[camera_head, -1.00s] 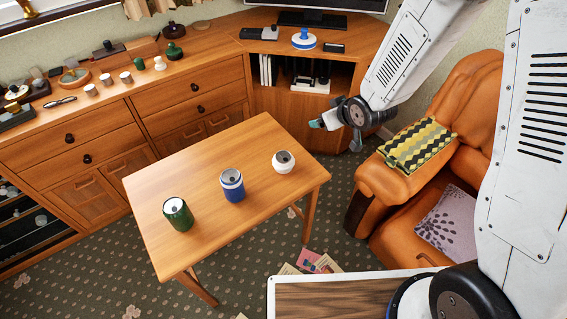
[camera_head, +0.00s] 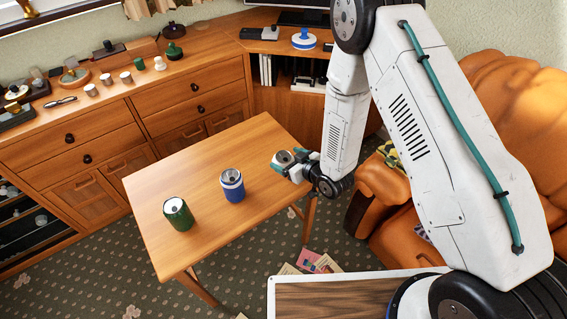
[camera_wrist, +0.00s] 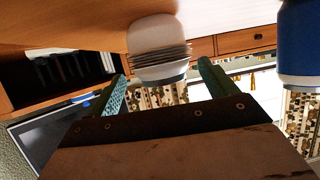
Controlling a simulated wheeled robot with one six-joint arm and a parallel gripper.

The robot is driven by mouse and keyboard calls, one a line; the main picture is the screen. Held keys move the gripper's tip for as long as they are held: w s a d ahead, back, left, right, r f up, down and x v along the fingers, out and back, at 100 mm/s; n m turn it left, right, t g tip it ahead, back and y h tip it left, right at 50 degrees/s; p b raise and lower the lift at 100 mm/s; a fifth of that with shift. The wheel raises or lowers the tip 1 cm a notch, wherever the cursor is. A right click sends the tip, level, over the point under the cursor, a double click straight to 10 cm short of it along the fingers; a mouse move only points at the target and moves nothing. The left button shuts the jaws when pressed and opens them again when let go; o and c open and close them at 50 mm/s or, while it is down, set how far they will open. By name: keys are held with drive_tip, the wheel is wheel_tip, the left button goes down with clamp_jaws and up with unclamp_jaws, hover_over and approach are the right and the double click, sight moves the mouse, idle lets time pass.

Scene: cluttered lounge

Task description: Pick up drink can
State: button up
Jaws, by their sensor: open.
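Three can-like things stand on the wooden table (camera_head: 190,158). A green can (camera_head: 178,215) is at the front left, and a blue can (camera_head: 232,186) with a pale band is in the middle. A small white rounded container (camera_head: 284,158) with a dark top is at the right end, partly covered by my gripper (camera_head: 287,166). In the wrist view, the white container (camera_wrist: 153,35) lies between and ahead of my open green fingers (camera_wrist: 161,72), with space on both sides. The blue can (camera_wrist: 301,42) is at the right edge there, outside the fingers.
A sideboard (camera_head: 85,128) with several small items runs behind the table. An orange armchair (camera_head: 380,193) stands to the right of my arm. Papers (camera_head: 318,262) lie on the floor by the table's front. The table's left half has free room.

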sight(283, 157)
drive_tip(key=x, duration=0.4)
drive_tip(key=shift+a+f, duration=0.1)
drive_tip(key=c, duration=1)
drive_tip(key=shift+c, duration=0.2)
